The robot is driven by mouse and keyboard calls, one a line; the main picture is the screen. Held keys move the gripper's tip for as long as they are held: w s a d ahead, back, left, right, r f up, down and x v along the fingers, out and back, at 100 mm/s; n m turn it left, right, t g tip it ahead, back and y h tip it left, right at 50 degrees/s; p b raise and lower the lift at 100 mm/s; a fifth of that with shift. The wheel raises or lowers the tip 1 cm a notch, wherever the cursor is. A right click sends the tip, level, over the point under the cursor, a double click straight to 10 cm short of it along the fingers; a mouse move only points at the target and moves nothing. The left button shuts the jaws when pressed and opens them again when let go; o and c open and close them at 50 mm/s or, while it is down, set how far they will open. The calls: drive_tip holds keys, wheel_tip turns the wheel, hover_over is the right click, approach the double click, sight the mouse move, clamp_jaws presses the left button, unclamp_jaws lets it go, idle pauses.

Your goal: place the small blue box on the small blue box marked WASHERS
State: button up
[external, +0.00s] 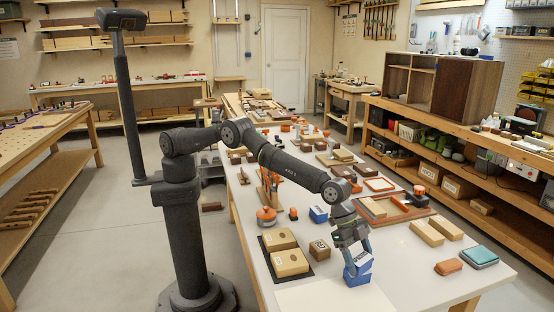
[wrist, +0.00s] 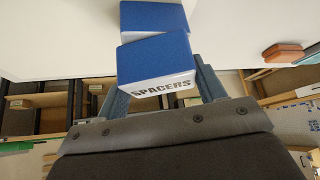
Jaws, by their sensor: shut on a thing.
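My gripper (external: 356,255) is shut on a small blue box with a white front marked SPACERS (wrist: 155,60). The held box (external: 360,259) is slightly tilted near the front of the white table. A second small blue box (external: 357,279) is directly under it in the external view, and also shows beyond it in the wrist view (wrist: 153,17). The two overlap in both views; I cannot tell if they touch fully. The lower box's marking is hidden or unreadable.
Another blue box with a white label (external: 318,214) stands farther back. Cardboard boxes (external: 290,262) on a dark mat and a small brown box (external: 319,249) are to the left. Wooden blocks (external: 427,232), a reddish block (external: 448,267) and a teal-topped container (external: 480,256) are to the right.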

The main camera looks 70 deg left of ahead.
drive_tip(key=o, duration=1)
drive_tip(key=shift+o, duration=0.2)
drive_tip(key=shift+s+a+r, duration=0.1)
drive_tip(key=shift+a+r, duration=0.1)
drive_tip(key=shift+r, duration=0.35)
drive_tip(key=v, duration=1.1)
drive_tip(key=shift+f, duration=0.15)
drive_tip(key=x, duration=1.2)
drive_tip(key=shift+f, duration=0.1)
